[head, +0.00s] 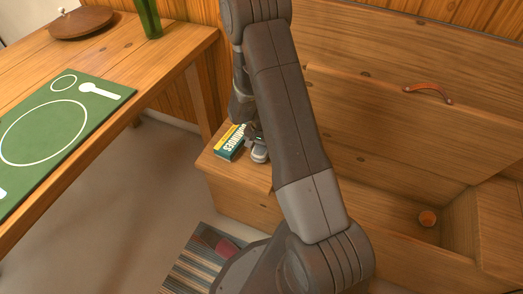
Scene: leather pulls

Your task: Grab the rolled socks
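My gripper (254,137) is low over the left end of the wooden bench, partly hidden behind my own arm. A small rounded grey thing (260,154) is right below it, beside a yellow and green box (230,142). This grey thing may be the rolled socks, but it is too small and covered to be sure. I cannot tell whether the fingers touch it or whether they are open or shut.
A table with a green placemat (108,92) stands left. A reddish thing (226,247) lies on a striped rug (190,262).

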